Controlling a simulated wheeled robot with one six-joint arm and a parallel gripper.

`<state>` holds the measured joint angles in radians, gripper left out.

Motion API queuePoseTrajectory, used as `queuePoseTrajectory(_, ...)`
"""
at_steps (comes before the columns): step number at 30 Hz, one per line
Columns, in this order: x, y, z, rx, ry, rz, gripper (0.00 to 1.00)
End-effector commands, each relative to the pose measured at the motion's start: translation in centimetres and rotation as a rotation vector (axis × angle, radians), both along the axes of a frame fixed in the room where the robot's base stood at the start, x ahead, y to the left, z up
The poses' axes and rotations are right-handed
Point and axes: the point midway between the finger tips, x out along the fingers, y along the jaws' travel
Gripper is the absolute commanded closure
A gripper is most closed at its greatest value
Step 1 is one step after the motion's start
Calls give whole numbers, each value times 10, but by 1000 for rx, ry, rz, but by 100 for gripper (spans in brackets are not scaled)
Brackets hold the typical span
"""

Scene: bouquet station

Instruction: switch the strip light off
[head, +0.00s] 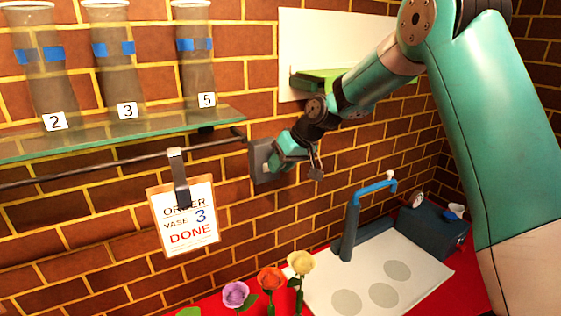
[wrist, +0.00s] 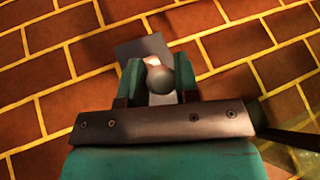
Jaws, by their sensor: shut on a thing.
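A grey switch plate (head: 261,160) is fixed to the brick wall, right of the glass shelf's end. My gripper (head: 278,158) is at this plate and hides most of its front in the head view. In the wrist view the plate (wrist: 142,47) shows behind my gripper (wrist: 160,82). A rounded grey switch knob (wrist: 160,80) sits between the two teal fingers, which are shut on it. Whether the switch stands up or down cannot be told. The strip light itself is not visible in either view.
A glass shelf (head: 120,135) bears several vases, with a dark rail (head: 90,167) below. An order card (head: 187,220) reading "DONE" hangs from it. Flowers (head: 270,279), a white sink board (head: 370,275) and a blue tap (head: 352,220) are below right.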

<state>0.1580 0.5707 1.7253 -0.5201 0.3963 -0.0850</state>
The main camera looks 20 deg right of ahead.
Motion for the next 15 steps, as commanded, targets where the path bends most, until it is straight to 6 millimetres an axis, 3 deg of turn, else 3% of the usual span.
queuePoseTrajectory(8, 1, 0, 1, 0, -4, 0, 100)
queuePoseTrajectory(9, 1, 0, 1, 0, -4, 0, 62)
queuePoseTrajectory(11, 1, 0, 1, 0, -4, 0, 48)
queuePoseTrajectory(15, 1, 0, 1, 1, -3, 0, 45)
